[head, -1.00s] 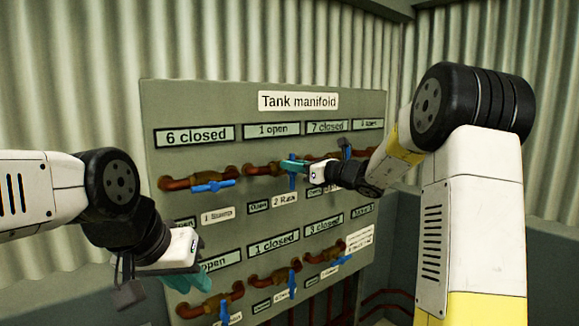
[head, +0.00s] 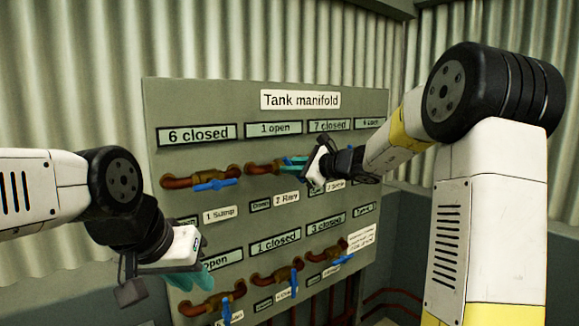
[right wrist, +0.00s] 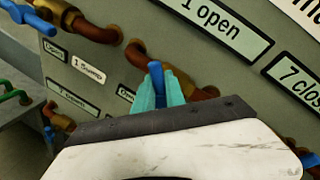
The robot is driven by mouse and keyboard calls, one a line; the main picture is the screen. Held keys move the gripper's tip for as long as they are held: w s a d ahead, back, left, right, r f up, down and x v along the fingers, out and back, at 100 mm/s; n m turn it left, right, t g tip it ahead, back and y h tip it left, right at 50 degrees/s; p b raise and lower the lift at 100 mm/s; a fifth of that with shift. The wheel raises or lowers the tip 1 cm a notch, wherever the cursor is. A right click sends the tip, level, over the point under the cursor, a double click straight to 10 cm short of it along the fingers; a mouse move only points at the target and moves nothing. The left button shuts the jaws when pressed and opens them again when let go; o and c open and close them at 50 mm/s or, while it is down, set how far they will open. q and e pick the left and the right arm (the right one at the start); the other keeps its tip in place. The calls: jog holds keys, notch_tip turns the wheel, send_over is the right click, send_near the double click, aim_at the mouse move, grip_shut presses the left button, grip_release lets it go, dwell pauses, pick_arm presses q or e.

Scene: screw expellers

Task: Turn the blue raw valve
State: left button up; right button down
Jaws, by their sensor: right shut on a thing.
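The raw valve's copper pipe and brass body (head: 262,168) sit in the top row of the panel, above the label "2 Raw" (head: 287,197). My right gripper (head: 294,163) is shut on its blue handle, which is mostly hidden behind the gripper in the head view. In the right wrist view the blue handle (right wrist: 156,74) shows between the teal fingers (right wrist: 160,93). The sign above the valve reads "1 open" (head: 281,129). My left gripper (head: 188,281) hangs at the lower left with its teal fingers away from the valves; its opening cannot be made out.
The sump valve's blue handle (head: 214,185) lies roughly level, left of the raw valve. Lower-row blue handles (head: 293,283) stick out below. The Tank manifold panel (head: 215,105) stands before a corrugated wall. Free room lies in front of the panel's upper left.

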jog(key=shift+s+a+f+n+h, duration=0.15)
jog(key=shift+n+h, duration=0.1)
jog(key=shift+n, duration=0.5)
jog(key=shift+a+f+n+h, duration=0.15)
jog(key=shift+n+h, duration=0.1)
jog(key=shift+n, duration=0.5)
jog(key=shift+d, duration=0.1)
jog(key=c, duration=1.4)
grip_release()
jog(key=v, duration=0.7)
jog(key=shift+s+d, duration=0.2)
jog(key=shift+s, duration=0.15)
